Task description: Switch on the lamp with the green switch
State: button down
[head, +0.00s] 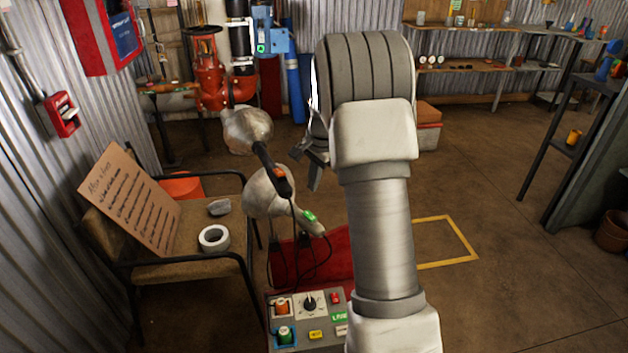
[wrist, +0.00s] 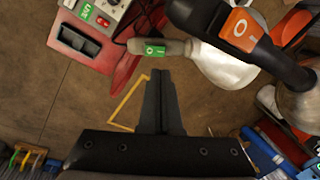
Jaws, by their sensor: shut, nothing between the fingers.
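In the wrist view that green switch (wrist: 154,51) shows at upper centre, on the grey neck beside the pale shade (wrist: 222,68). The lamp with the orange switch (head: 248,130) is behind and above; its orange switch (wrist: 240,30) is at the upper right of the wrist view. My gripper (head: 315,178) is shut and empty. Its fingertips (wrist: 161,74) appear just below the green switch; whether they touch cannot be told.
A control box (head: 312,330) with coloured buttons stands in front, by a red base (head: 335,265). A chair (head: 190,273) at left holds a cardboard sign (head: 130,200) and a tape roll (head: 214,238). Dark cables hang from the lamps.

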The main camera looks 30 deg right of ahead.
aim_at(307, 212)
jog(key=f, duration=0.3)
jog(key=w+f+b, duration=0.1)
jog(key=f, duration=0.2)
jog(key=f+b, duration=0.1)
jog(key=f, duration=0.2)
jog(key=shift+w+a+f, duration=0.2)
jog(key=shift+w+a, duration=0.1)
jog(key=shift+w, duration=0.05)
jog(key=shift+w+r, duration=0.1)
